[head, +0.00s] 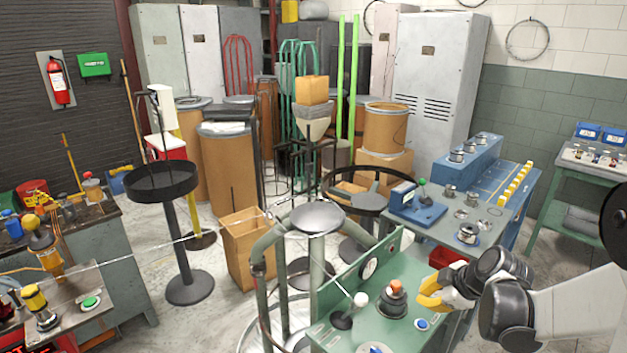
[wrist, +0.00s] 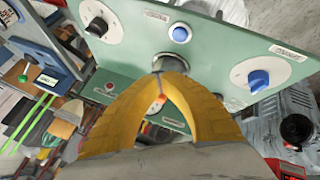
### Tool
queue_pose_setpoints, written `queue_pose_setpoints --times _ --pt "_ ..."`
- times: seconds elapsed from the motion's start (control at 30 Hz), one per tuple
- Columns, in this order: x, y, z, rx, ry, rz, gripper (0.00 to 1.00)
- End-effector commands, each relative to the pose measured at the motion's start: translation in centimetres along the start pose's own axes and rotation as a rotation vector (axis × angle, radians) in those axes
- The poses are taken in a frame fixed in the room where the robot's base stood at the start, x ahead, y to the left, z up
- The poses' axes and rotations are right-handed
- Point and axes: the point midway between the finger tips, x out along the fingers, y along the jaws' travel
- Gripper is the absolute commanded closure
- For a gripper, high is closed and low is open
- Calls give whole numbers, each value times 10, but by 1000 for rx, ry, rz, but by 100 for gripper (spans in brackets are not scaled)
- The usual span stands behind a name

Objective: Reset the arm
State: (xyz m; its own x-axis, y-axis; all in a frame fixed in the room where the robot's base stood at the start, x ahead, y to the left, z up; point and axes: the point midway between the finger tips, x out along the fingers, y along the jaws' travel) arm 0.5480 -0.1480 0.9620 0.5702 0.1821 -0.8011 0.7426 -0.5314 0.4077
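My gripper (head: 427,293) has yellow fingers and is at the right edge of the green control panel (head: 350,270), close to a dark knob with an orange top (head: 395,287). In the wrist view my gripper (wrist: 170,63) has its fingertips together, with nothing seen held between them. The green panel (wrist: 225,45) is right behind the fingertips. Whether they touch it I cannot tell. A small orange patch (wrist: 160,97) shows through the gap between the fingers.
The panel carries a black knob (wrist: 97,27), a blue button (wrist: 180,34) and a blue knob (wrist: 258,80). A white-balled lever (head: 360,300) stands left of the orange-topped knob. A blue-grey bench (head: 480,215) with metal spools is behind. A round-topped stand (head: 316,217) is left.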

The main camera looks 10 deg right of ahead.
Motion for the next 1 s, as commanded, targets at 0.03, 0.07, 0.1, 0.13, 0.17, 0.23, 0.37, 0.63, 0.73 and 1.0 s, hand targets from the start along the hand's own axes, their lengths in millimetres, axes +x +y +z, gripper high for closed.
queue_pose_setpoints --times 0.03,0.07,0.1,0.13,0.17,0.23,0.37,0.63,0.73,1.0 --pt "-8 -5 -11 29 -7 -3 100" --pt "-14 -9 -18 57 -14 -5 100" --pt "-24 -15 -28 102 -25 -6 100" --pt "-32 -21 -36 140 -33 -6 100" --pt "-40 -27 -45 180 -43 -4 100" --pt "-60 -43 -62 282 -65 4 100" --pt "-95 -76 -88 469 -98 32 100" --pt "-150 -144 -107 822 -111 119 100" --pt "-161 -159 -107 911 -101 145 100" --pt "-168 -172 -105 991 -91 167 100"
